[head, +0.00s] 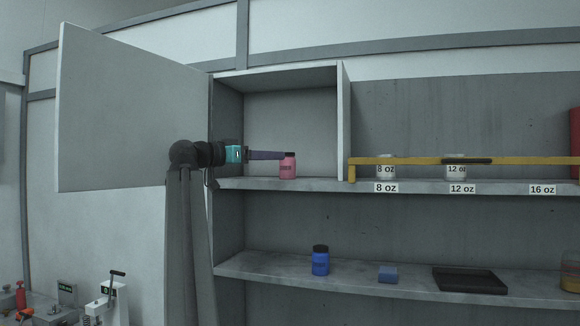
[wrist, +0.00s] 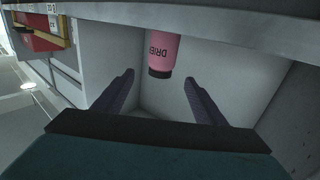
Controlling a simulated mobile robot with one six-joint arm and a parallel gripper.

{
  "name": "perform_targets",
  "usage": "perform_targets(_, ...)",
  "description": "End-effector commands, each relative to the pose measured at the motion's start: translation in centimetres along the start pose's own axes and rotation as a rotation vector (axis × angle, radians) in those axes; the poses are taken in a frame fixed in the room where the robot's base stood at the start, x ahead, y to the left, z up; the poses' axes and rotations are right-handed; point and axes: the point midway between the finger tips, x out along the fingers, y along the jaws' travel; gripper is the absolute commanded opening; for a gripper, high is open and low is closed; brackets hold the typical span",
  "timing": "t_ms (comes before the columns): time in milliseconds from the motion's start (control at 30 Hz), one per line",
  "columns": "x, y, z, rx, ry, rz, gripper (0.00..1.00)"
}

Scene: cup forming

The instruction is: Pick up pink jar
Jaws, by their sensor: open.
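The pink jar (head: 288,168) with a dark lid stands upright on the upper shelf, inside the open cabinet. In the wrist view my gripper (wrist: 159,78) is open and empty, and the jar appears just beyond the gap between the fingertips. I cannot tell whether a finger touches the jar.
The cabinet door (head: 130,115) stands open at left. A divider (head: 343,120) bounds the cabinet on the right. A yellow bar (head: 410,160) runs before white cups (head: 386,172). A blue jar (head: 320,262), blue block (head: 388,274) and black tray (head: 468,281) sit on the lower shelf.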

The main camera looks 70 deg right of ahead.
Motion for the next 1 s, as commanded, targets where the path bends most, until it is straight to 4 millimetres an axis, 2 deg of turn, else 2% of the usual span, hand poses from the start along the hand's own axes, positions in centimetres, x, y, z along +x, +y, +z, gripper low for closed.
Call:
perform_targets(300, 4.7, 0.1, -0.2, 0.001, -0.001, 0.003, 0.65)
perform_targets(500, 6.7, 0.1, -0.1, 0.000, 0.000, 0.002, 0.65)
perform_targets(1000, 7.3, 0.1, 0.0, 0.001, 0.000, 0.002, 0.65)
